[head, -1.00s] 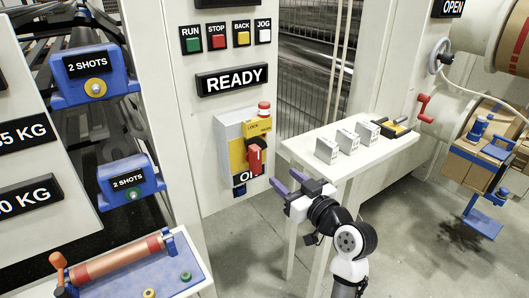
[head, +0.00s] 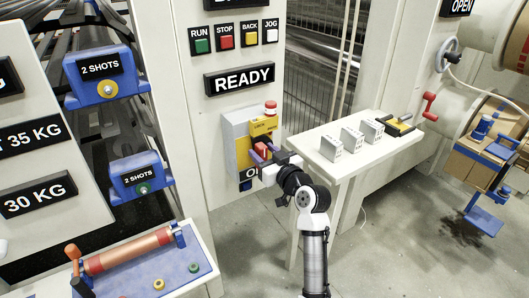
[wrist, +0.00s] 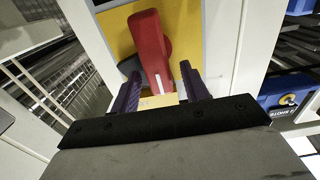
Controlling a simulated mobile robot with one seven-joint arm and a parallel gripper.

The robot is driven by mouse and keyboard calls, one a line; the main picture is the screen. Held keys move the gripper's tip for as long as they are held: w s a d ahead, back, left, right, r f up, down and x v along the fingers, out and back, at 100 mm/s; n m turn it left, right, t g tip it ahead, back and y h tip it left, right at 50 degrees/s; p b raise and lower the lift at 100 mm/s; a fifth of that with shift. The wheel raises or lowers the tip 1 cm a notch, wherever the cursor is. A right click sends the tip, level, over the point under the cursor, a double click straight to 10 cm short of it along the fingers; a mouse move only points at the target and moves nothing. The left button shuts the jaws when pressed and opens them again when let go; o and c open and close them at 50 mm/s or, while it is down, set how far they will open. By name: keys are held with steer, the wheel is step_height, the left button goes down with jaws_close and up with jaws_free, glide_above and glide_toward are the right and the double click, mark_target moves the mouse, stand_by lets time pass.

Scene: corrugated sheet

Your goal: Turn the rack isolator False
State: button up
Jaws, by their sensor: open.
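The rack isolator is a grey box (head: 232,135) with a yellow plate on the white panel. Its red handle (head: 263,151) is partly hidden by my gripper (head: 265,153) in the head view. In the wrist view the red handle (wrist: 150,45) stands out from the yellow plate (wrist: 118,38), its lower end between the two purple fingers of my gripper (wrist: 160,72). The fingers are open, with a gap to the handle on each side. The label below the box is mostly hidden; an "O" shows.
A READY sign (head: 239,81) and several push buttons are above the isolator. A white side table (head: 350,160) with grey blocks stands close to the right of my arm. A blue tray with a red roller (head: 127,251) is at the lower left.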

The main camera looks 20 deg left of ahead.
steer(key=shift+c, duration=0.2)
steer(key=c, duration=0.9)
steer(key=shift+c, duration=0.2)
